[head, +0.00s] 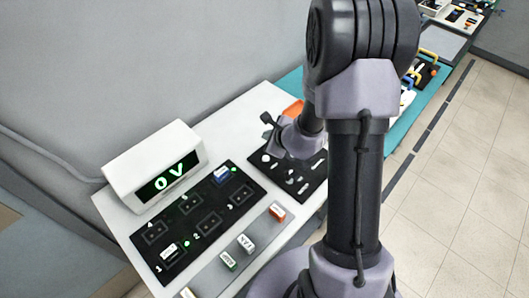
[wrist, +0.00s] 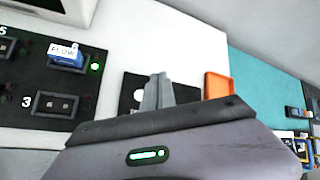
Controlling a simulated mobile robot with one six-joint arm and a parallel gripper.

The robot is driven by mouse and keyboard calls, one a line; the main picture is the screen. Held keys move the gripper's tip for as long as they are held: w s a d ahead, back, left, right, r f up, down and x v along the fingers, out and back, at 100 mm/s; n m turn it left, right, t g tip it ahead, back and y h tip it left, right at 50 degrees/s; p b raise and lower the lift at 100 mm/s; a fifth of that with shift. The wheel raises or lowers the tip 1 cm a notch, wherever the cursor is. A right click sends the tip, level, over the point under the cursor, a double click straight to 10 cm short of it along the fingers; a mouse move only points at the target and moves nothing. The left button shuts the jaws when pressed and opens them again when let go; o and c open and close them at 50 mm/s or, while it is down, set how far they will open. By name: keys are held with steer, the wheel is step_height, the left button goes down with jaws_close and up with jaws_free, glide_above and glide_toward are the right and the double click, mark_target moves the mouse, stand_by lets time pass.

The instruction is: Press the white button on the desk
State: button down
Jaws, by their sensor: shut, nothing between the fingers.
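A white round button (wrist: 139,95) shows on a black panel in the wrist view, just left of my gripper's fingers. In the head view a white round spot that looks like the same button (head: 266,157) lies at the left side of the black panel (head: 262,172), partly near my wrist. My gripper (head: 268,120) is above the far part of this panel in the head view. In the wrist view my gripper (wrist: 157,90) has its fingers together with nothing between them. Its body hides the lower part of the panel. I cannot tell its height above the panel.
A white display box (head: 153,165) reads "0 V". A black socket board (head: 195,219) holds a blue block (wrist: 66,56) labelled FLOW beside a green light. Several labelled blocks lie on a grey strip (head: 208,277). An orange tray (wrist: 218,84) and a teal mat (wrist: 262,80) lie beyond.

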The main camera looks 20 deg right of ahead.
mark_target(267, 160)
stand_by(0.3)
step_height(267, 160, down, 8)
steer(key=b, duration=0.6)
steer(key=shift+f, duration=0.15)
steer(key=shift+f+b, duration=0.25)
steer(key=shift+b, duration=0.1)
stand_by(1.4)
steer(key=shift+f+b, duration=0.4)
steer(key=shift+b, duration=0.2)
steer(key=shift+f+b, duration=0.4)
steer(key=shift+b, duration=0.1)
stand_by(0.3)
steer(key=shift+r, duration=0.15)
steer(key=shift+r+p, duration=0.5)
steer(key=shift+r, duration=0.2)
